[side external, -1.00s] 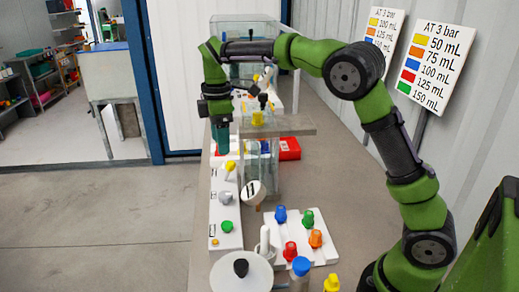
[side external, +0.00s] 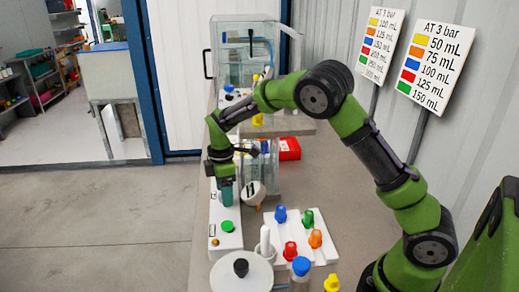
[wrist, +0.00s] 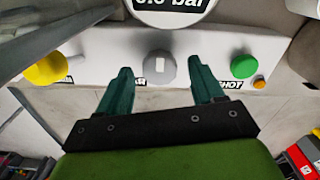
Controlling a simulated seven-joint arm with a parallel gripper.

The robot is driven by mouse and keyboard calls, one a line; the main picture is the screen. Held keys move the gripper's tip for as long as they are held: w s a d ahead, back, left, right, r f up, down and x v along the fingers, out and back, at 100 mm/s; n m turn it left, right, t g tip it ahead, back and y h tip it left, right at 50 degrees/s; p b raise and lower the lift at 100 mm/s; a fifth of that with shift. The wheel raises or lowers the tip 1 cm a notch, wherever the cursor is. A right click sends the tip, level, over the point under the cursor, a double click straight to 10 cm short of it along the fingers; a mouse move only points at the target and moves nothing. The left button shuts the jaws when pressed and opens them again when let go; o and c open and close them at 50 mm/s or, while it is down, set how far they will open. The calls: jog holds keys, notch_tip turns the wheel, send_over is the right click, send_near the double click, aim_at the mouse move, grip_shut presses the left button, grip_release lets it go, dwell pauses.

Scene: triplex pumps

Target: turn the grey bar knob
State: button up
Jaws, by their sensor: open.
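The grey bar knob (wrist: 159,68) shows in the wrist view on a white panel (wrist: 205,68), with a small pale mark on its face. My gripper (wrist: 160,75) is open and empty. Its two green fingers stand apart, one to the left and one to the right of the knob in the picture; I cannot tell whether they reach around it. In the side view my gripper (side external: 226,197) points down over the panel, and the knob is hidden behind it.
A yellow knob (wrist: 45,69) and a green button (wrist: 243,67) flank the grey knob. A round white gauge (side external: 253,193) stands close beside my gripper. A white tray with blue (side external: 280,215), green, red and orange pieces stands nearer the camera. A red box (side external: 289,149) lies behind.

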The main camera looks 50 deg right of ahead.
jog(key=shift+f, duration=0.15)
jog(key=shift+c, duration=0.3)
jog(key=c, duration=1)
jog(key=shift+m, duration=0.3)
